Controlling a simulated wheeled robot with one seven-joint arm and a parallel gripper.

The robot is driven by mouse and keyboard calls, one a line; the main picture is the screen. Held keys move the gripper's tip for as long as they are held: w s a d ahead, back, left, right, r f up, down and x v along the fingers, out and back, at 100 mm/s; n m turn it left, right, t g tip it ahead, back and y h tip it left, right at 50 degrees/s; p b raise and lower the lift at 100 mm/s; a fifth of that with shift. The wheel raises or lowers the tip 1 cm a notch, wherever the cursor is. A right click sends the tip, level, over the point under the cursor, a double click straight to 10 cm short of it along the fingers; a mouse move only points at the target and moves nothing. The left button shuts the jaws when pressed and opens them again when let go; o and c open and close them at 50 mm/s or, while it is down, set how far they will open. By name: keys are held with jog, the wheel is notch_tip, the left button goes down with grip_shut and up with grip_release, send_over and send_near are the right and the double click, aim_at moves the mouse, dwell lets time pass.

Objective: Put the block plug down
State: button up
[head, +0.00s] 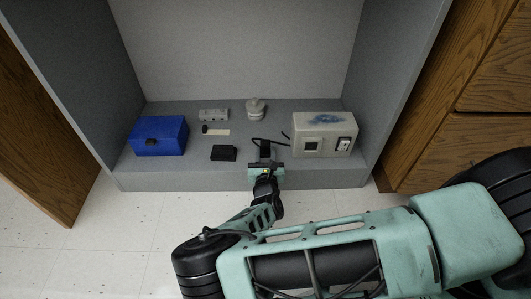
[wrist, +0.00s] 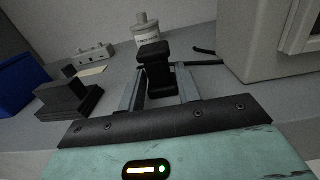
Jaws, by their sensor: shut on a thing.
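The block plug (wrist: 154,62) is a black block, upright between the two fingers in the wrist view. My gripper (wrist: 160,88) is shut on it. In the head view my gripper (head: 266,166) is at the front of the grey cabinet's shelf, with the dark plug (head: 265,149) just beyond its fingers. A black cord (wrist: 203,63) runs right from near the plug toward the beige box (head: 322,135). Whether the plug's bottom touches the shelf is hidden.
On the shelf (head: 190,170) stand a blue box (head: 158,136), a black block (head: 223,153), a grey strip with holes (head: 213,115), a pale flat strip (head: 216,132) and a light bottle (head: 256,109). The beige box stands close on the right. Side walls enclose the shelf.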

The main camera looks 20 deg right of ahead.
jog(key=o, duration=1)
